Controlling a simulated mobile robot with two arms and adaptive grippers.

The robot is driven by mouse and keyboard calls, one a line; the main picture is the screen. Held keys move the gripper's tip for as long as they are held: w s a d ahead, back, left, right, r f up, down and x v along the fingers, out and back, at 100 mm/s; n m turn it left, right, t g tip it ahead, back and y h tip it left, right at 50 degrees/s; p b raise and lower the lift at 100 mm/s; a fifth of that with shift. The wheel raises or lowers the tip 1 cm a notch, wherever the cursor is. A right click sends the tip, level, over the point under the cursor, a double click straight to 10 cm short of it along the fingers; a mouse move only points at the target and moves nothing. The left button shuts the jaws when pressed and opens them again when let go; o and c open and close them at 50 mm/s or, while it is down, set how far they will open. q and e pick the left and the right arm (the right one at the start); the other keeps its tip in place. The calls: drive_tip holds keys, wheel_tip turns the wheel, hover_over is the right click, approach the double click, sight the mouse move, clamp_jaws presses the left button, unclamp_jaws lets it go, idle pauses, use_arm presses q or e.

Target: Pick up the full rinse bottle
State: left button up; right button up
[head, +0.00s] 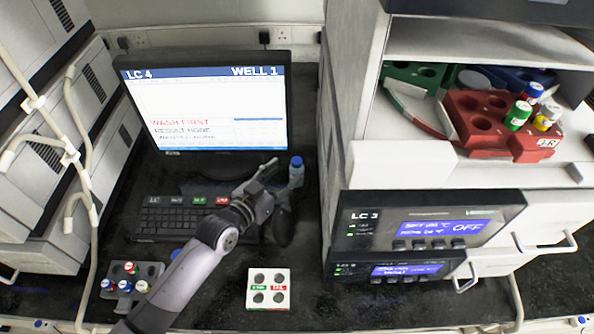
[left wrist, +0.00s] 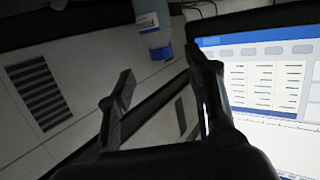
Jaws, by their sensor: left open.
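A small bottle with a blue cap (head: 296,163) stands upright on the dark bench, just right of the monitor's foot. I take it as the rinse bottle; its fill level is too small to tell. In the left wrist view the bottle (left wrist: 150,22) shows at the top, cut by the frame edge, with a pale label and a blue part at its lower end. My left gripper (head: 269,180) is open and empty, just left of the bottle in the head view. In the left wrist view its fingers (left wrist: 160,78) are apart, with the bottle beyond them. My right gripper is not in view.
A monitor (head: 210,110) stands behind my left arm, with a keyboard (head: 180,218) and black mouse (head: 283,226) near it. A white rack (head: 268,302) and a grey vial rack (head: 128,272) stand in front. Instrument stacks rise on both sides; a red vial rack (head: 480,128) sits at right.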

sight(293, 164)
use_arm(q)
drive_tip(key=shift+x, duration=3.6)
drive_tip(key=shift+a, duration=0.1)
drive_tip(key=shift+c, duration=0.5)
drive_tip(key=c, duration=0.8)
